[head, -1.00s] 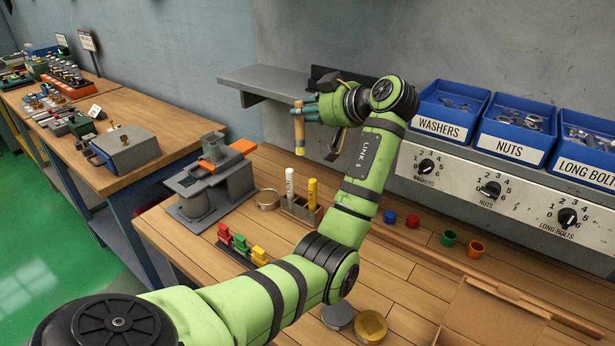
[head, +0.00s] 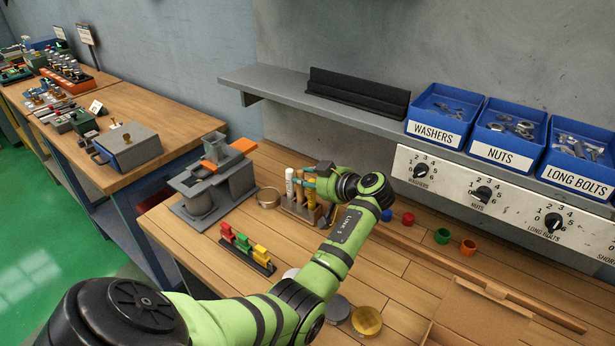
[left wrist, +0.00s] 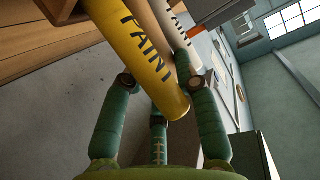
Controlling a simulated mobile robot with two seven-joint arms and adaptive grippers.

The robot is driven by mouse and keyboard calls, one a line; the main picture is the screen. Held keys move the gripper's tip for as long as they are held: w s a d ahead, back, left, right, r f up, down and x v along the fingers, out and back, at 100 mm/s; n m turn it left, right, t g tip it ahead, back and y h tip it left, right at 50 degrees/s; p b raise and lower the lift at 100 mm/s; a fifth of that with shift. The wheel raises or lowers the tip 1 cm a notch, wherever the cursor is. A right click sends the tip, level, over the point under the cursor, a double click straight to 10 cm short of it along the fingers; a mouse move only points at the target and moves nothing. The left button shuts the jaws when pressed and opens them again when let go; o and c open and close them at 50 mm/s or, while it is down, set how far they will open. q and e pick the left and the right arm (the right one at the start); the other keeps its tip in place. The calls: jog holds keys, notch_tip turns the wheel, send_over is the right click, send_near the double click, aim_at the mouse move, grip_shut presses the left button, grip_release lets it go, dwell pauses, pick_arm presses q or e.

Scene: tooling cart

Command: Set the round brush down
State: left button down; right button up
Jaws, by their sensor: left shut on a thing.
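The round brush (head: 299,186) shows as a tan wooden handle, upright at the small wooden holder (head: 291,209). It is between a white marker (head: 289,182) and a yellow paint marker (head: 312,192). My left gripper (head: 305,183) is shut on the brush, with its green fingers close to both markers. In the left wrist view the yellow marker (left wrist: 140,45) crosses in front, with the tan brush (left wrist: 172,48) behind it and the white marker (left wrist: 187,42) beyond. The brush's lower end is hidden, so I cannot tell whether it touches the holder's bottom. My right gripper is out of view.
A grey press-like fixture (head: 215,180) and a round tin (head: 268,197) stand left of the holder. A rack of coloured clips (head: 245,250) lies in front. Small coloured cups (head: 442,236) stand to the right, near an open cardboard box (head: 480,315). The shelf (head: 280,86) is above.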

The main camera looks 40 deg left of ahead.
pick_arm(q)
jog(key=c, duration=0.9)
grip_release()
jog(key=shift+c, duration=0.2)
jog(key=shift+f, duration=0.25)
jog(key=b+v, duration=0.3)
jog(key=v, duration=0.4)
jog(key=shift+b, duration=0.4)
jog(key=shift+w+d+f, duration=0.1)
jog(key=shift+w, duration=0.05)
